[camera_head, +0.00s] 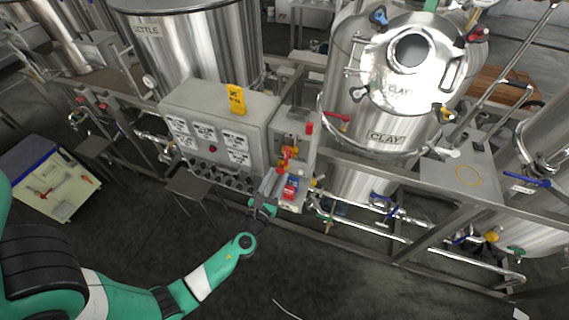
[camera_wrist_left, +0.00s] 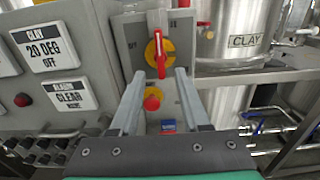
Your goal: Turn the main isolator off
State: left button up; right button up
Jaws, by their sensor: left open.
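The main isolator (camera_wrist_left: 160,52) is a red handle on a yellow disc, on a small grey box. Its handle stands about upright in the left wrist view. In the head view the isolator (camera_head: 288,154) shows on the box to the right of the large grey panel. My left gripper (camera_wrist_left: 161,76) is open and empty. Its two fingers point at the box and, in the picture, flank the lower end of the handle. I see no clear contact. In the head view the left gripper (camera_head: 270,184) is just below and left of the isolator. The right gripper is out of view.
A red button on a yellow base (camera_wrist_left: 153,98) sits below the isolator. The grey control panel (camera_wrist_left: 82,45) with display signs stands left. The CLAY tank (camera_head: 345,110) and steel rails (camera_head: 375,172) are to the right. The floor in front is open.

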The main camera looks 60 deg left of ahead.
aim_at(285, 160)
pick_arm(q)
jog(key=x, duration=0.6)
jog(key=shift+w+a+b, duration=0.15)
jog(key=shift+b, duration=0.2)
jog(key=shift+c, duration=0.3)
grip_shut()
